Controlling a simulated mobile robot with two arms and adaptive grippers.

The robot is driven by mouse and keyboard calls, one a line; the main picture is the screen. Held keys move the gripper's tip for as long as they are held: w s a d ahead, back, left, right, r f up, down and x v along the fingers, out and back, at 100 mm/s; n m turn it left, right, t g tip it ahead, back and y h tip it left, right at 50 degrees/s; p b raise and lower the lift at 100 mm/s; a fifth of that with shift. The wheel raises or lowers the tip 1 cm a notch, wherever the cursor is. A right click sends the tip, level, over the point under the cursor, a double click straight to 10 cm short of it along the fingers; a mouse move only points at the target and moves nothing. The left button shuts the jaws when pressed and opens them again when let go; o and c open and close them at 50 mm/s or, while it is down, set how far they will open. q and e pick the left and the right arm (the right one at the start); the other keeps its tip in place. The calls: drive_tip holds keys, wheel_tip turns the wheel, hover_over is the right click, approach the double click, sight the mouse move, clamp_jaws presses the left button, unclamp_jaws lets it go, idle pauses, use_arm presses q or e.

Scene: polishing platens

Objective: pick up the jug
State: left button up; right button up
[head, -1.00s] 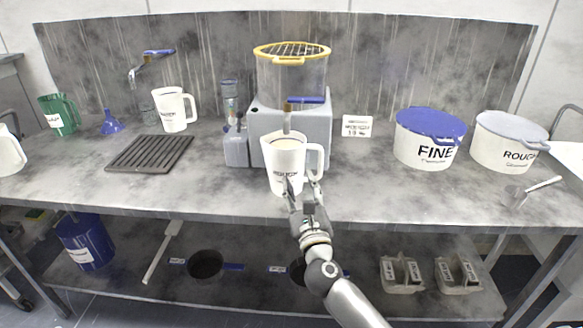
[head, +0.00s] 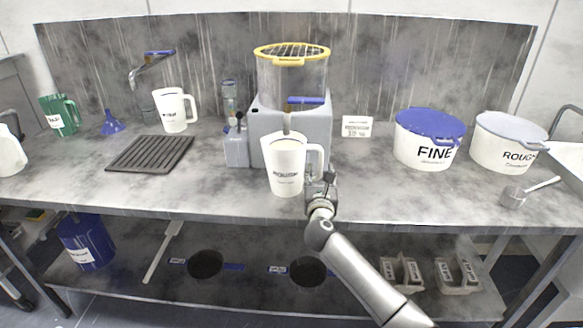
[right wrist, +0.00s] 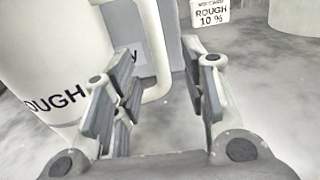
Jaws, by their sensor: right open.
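The white jug (head: 285,172) marked ROUGH stands upright on the bench, below the spout of the grey machine. Its handle points right. My right gripper (head: 322,185) is at the lower part of the handle, right of the jug's body. In the right wrist view the gripper's fingers (right wrist: 163,98) are apart, with the jug's handle (right wrist: 155,50) showing between them; I cannot tell whether they touch it. The jug's body (right wrist: 45,65) is to the left of the fingers. A second white jug (head: 174,108) stands farther back on the left. My left gripper is not in view.
The grey machine (head: 262,128) with a yellow-rimmed clear bowl (head: 290,75) stands close behind the jug. A small sign (head: 356,126), FINE tub (head: 428,142) and ROUGH tub (head: 505,145) are to the right. A black rack (head: 150,153) lies left. The bench front is clear.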

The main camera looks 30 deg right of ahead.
sight(320, 171)
drive_tip(key=shift+x, duration=1.8)
clamp_jaws()
drive_tip(key=shift+w+r, duration=0.1)
drive_tip(key=shift+r, duration=0.1)
